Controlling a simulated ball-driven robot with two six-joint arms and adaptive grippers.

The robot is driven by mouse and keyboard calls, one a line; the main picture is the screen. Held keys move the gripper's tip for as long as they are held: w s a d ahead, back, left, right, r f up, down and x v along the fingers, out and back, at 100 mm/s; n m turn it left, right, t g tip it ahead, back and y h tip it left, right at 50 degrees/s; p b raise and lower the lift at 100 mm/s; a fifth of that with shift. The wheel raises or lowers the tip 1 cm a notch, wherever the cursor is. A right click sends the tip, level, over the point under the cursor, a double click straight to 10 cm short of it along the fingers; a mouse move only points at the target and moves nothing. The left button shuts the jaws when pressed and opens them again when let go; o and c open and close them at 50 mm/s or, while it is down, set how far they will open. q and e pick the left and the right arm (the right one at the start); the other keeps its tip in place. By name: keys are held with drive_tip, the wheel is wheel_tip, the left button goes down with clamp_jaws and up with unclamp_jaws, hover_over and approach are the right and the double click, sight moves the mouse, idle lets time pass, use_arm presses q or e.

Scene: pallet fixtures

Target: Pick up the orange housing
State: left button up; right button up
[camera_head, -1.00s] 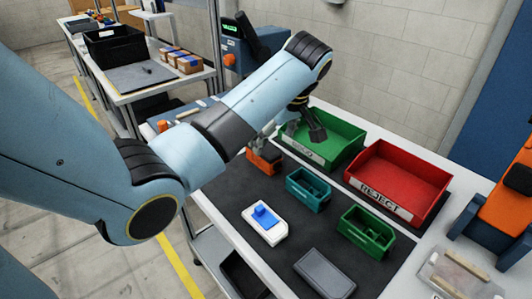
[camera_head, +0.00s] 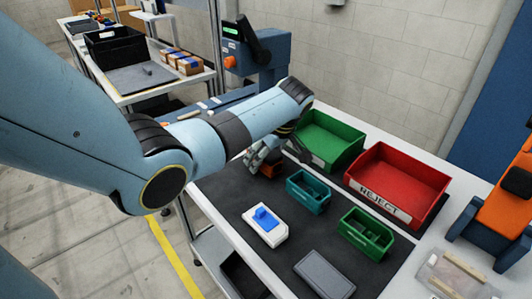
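The orange housing (camera_head: 268,171) sits on the dark mat (camera_head: 228,190) at its far left end, mostly hidden behind my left gripper. My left gripper (camera_head: 276,157) reaches down over the housing, one finger at its left side and the other to the right near the green bin. The fingers look spread apart. I cannot tell whether they touch the housing. My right gripper is not in view.
A white part with a blue block (camera_head: 264,226) and a grey block (camera_head: 324,273) lie nearer. Green (camera_head: 343,155) and red (camera_head: 402,182) bins stand behind.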

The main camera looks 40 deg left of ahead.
use_arm(q)
drive_tip(key=c, duration=1.3)
drive_tip(key=shift+r, duration=0.1)
drive_tip(key=shift+c, duration=0.2)
